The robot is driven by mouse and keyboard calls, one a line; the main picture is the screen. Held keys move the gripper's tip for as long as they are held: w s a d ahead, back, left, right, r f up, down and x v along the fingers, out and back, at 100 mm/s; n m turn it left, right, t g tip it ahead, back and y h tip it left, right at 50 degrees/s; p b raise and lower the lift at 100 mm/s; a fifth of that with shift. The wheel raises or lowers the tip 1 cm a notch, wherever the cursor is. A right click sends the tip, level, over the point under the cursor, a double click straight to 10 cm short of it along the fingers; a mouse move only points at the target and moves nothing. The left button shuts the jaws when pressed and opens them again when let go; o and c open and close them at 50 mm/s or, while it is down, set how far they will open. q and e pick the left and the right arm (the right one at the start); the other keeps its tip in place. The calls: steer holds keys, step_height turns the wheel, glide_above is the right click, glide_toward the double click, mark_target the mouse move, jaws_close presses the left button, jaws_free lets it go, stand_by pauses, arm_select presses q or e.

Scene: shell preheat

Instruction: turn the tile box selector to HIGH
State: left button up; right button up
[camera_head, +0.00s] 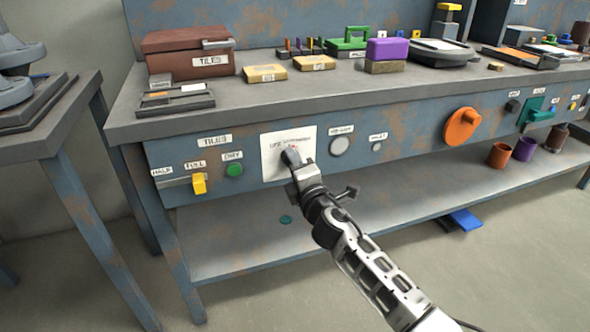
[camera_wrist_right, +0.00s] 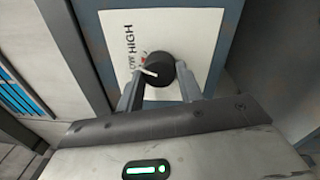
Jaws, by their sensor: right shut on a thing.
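The selector is a dark round knob (camera_wrist_right: 158,68) on a white panel plate (camera_head: 275,160). In the right wrist view the plate (camera_wrist_right: 205,35) carries the words LOW and HIGH beside the knob, with a small red mark near it. A white pointer line on the knob points left, towards the side where LOW is printed. My right gripper (camera_head: 291,157) is shut on the knob; in the wrist view its fingers (camera_wrist_right: 160,85) are on either side of it. In the head view the gripper hides most of the knob. My left gripper is not in view.
A brown box labelled TILES (camera_head: 192,65) stands on the bench above. Left of the plate are a yellow switch (camera_head: 199,184) and a green DRY button (camera_head: 235,170). Right are a grey round knob (camera_head: 340,146) and an orange dial (camera_head: 461,127). A shelf (camera_head: 400,225) runs below.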

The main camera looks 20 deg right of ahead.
arm_select(q)
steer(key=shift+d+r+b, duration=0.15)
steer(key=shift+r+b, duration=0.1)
steer(key=shift+b, duration=0.1)
arm_select(e)
steer(key=m, duration=0.4)
steer(key=shift+m, duration=0.4)
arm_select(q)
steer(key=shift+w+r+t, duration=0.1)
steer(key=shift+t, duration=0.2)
arm_select(e)
steer(key=o, duration=1)
